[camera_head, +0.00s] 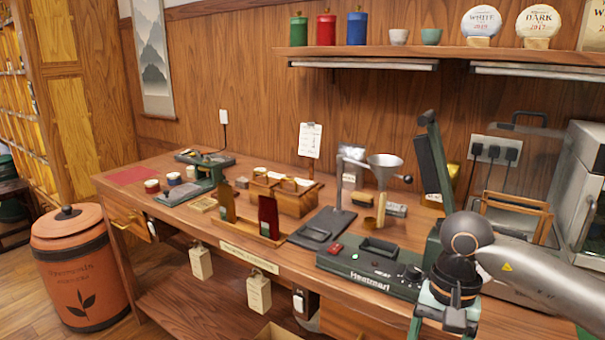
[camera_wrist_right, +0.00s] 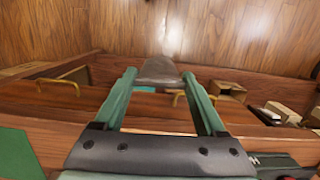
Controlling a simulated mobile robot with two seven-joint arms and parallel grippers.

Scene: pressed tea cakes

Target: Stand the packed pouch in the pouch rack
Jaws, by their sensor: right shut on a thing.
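My right gripper (camera_head: 418,328) comes in from the right in the head view, low in front of the bench beside the sealer. In the right wrist view its green fingers (camera_wrist_right: 159,76) are shut on a grey-brown thing, which looks like the pouch (camera_wrist_right: 159,69). The pouch does not show in the head view. The wooden pouch rack (camera_head: 243,231) stands at the bench's front edge, left of the sealer. It holds a red pouch (camera_head: 268,214) and a dark brown-green pouch (camera_head: 227,201). My left gripper is not in view.
A dark mat (camera_head: 322,229), a funnel on a stand (camera_head: 384,164) and a wooden box (camera_head: 290,204) are near the rack. Tags hang below the front edge.

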